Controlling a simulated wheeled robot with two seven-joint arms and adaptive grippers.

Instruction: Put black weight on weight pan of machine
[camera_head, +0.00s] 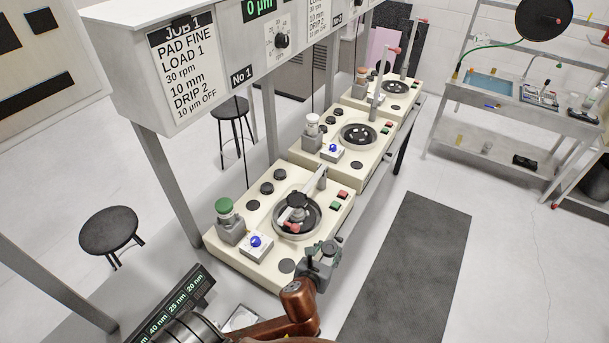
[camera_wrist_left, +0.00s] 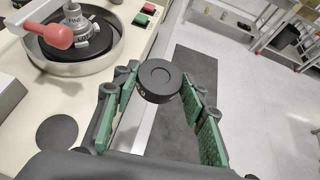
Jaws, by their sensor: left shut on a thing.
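My left gripper (camera_head: 324,258) is shut on a black weight (camera_wrist_left: 160,78), a short round disc with a recessed top, held between the green-padded fingers. The weight also shows small and dark in the head view (camera_head: 329,247), at the front right edge of the nearest machine (camera_head: 238,262). The machine's round bowl (camera_head: 317,228) has a dark plate and a grey fixture (camera_head: 297,202) in it; the fixture also shows in the wrist view (camera_wrist_left: 88,35). A red knob (camera_wrist_left: 58,36) is beside it. I cannot clearly tell which part is the weight pan. My right gripper is not in view.
A flat black disc (camera_head: 287,266) lies on the machine near my gripper. A green-topped grey post (camera_head: 226,222) and a blue button (camera_head: 256,241) stand left of the bowl. Red and green buttons are at right. Two similar machines stand behind. A dark mat (camera_head: 410,265) covers the floor.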

